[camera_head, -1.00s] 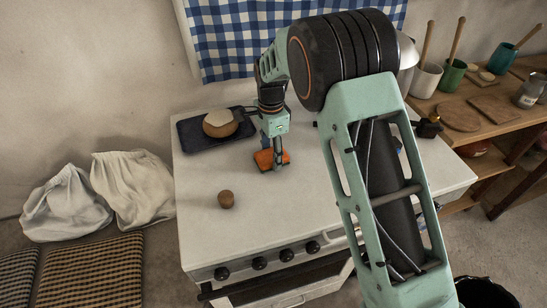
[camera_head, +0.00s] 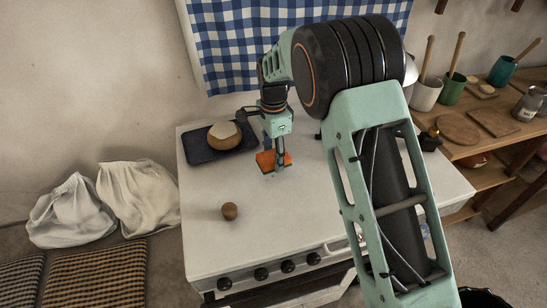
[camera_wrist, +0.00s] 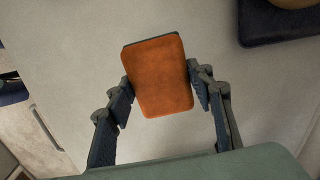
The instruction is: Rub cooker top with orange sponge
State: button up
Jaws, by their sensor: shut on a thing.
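The orange sponge (camera_head: 266,162) is in my gripper (camera_head: 279,160), over the middle of the white cooker top (camera_head: 290,215). In the wrist view the sponge (camera_wrist: 160,78) shows its flat orange face, with a thin dark layer at its edge. The two fingers of my gripper (camera_wrist: 160,92) press on its left and right sides. The sponge is low over the cooker top (camera_wrist: 70,40); I cannot tell whether it touches it.
A dark tray (camera_head: 200,155) with a round bread-like thing (camera_head: 223,135) lies at the cooker's back left. A small brown ball-like thing (camera_head: 229,211) sits near the front left. Dark knobs (camera_head: 261,273) line the front. A wooden shelf (camera_head: 480,150) with pots stands at the right.

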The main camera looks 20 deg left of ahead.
jog(key=shift+r, duration=0.65)
jog(key=shift+r+p, duration=1.1)
jog(key=shift+r, duration=0.45)
jog(key=shift+s+d+f, duration=0.15)
